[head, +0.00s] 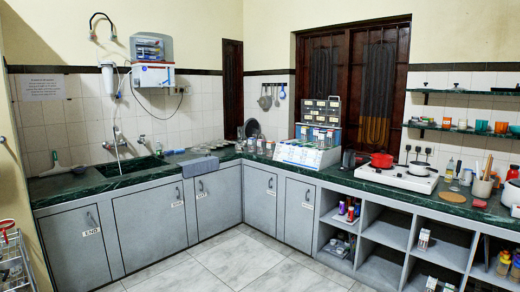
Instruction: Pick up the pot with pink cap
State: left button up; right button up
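A red pan or pot (381,160) sits on the white stove (402,177) on the right counter. It looks red with a dark side handle to its left. No pot with a clearly pink cap can be made out at this size. A small pinkish-red item (480,203) lies on the counter right of the stove. Neither of my grippers shows in the head view.
A dark green counter (100,178) runs along both walls above grey cabinets. A blue and white case (310,150) stands near the corner. Open shelves (388,232) below the right counter hold small boxes and jars. The tiled floor (235,265) is clear.

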aim_at(261, 143)
jog(key=i+u, duration=0.25)
jog(key=i, duration=4.3)
jog(key=j, duration=0.1)
